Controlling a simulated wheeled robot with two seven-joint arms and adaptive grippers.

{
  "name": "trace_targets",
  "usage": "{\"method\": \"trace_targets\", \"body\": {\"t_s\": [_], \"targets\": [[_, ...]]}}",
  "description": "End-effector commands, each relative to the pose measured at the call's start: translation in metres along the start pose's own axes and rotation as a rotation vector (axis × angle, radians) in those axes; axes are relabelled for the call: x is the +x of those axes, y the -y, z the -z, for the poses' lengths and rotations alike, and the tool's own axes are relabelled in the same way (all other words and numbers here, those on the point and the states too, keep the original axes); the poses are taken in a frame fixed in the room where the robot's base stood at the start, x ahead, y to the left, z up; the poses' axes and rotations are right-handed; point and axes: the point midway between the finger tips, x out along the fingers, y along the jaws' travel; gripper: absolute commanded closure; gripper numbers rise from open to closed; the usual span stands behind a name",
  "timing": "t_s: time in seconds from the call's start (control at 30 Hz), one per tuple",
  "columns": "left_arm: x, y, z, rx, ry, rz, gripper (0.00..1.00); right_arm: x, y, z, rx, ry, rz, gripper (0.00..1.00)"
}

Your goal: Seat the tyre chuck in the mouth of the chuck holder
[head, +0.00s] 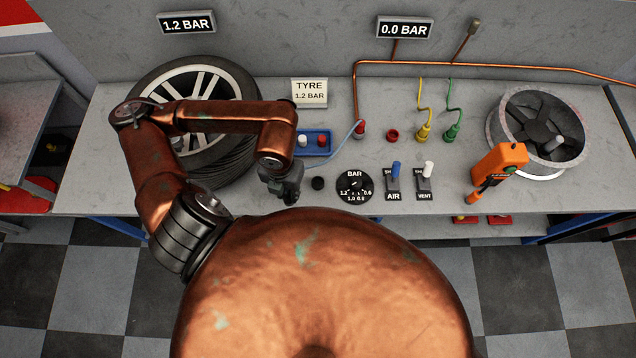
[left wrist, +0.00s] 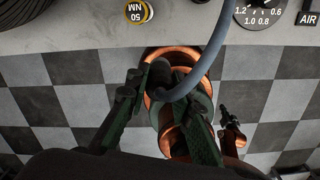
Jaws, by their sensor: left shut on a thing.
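My left gripper (head: 287,192) is over the bench's front edge; in the left wrist view (left wrist: 172,105) its dark green fingers are closed around the end of a blue-grey hose (left wrist: 205,65). The tyre chuck on that end is mostly hidden between the fingers. The hose runs back to the red fitting (head: 360,130). A short black round piece (head: 317,183) stands just right of the gripper, apart from it; it may be the chuck holder, but I cannot tell for sure. What looks like my right gripper (left wrist: 230,120) shows small and low, its jaws unclear.
A tyred wheel (head: 205,85) stands behind my left arm. A blue tray (head: 317,154) of caps, a BAR dial (head: 354,186) and AIR and VENT switches line the bench. An open red ring (head: 392,135) lies behind them. An orange tool (head: 498,165) and a bare rim (head: 503,125) stand right.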

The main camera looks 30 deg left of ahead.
Motion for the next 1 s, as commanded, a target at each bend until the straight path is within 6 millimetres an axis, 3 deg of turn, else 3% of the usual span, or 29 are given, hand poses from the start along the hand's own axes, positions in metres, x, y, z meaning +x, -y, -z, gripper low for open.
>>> {"method": "trace_targets", "body": {"t_s": [0.13, 0.33, 0.4, 0.63, 0.8, 1.0], "targets": [[0.006, 0.001, -0.004, -0.036, 0.003, 0.000, 1.00, 0.012, -0.004, -0.001, -0.001, 0.001, -0.004, 1.00], [0.019, 0.008, -0.022, -0.036, 0.003, 0.001, 1.00, 0.046, -0.005, -0.011, -0.001, 0.012, -0.006, 1.00], [0.020, 0.015, -0.037, -0.039, -0.002, 0.003, 1.00, 0.037, -0.006, -0.008, -0.001, 0.009, -0.006, 1.00], [0.043, 0.034, -0.087, -0.038, -0.003, 0.001, 1.00, 0.033, -0.006, -0.006, -0.001, 0.007, -0.006, 1.00], [0.074, 0.042, -0.109, -0.037, -0.003, 0.001, 1.00, 0.035, -0.005, -0.007, -0.001, 0.007, -0.006, 1.00], [0.090, 0.046, -0.121, -0.034, 0.000, 0.001, 1.00, 0.035, -0.002, -0.006, 0.000, 0.007, -0.003, 1.00]]}}
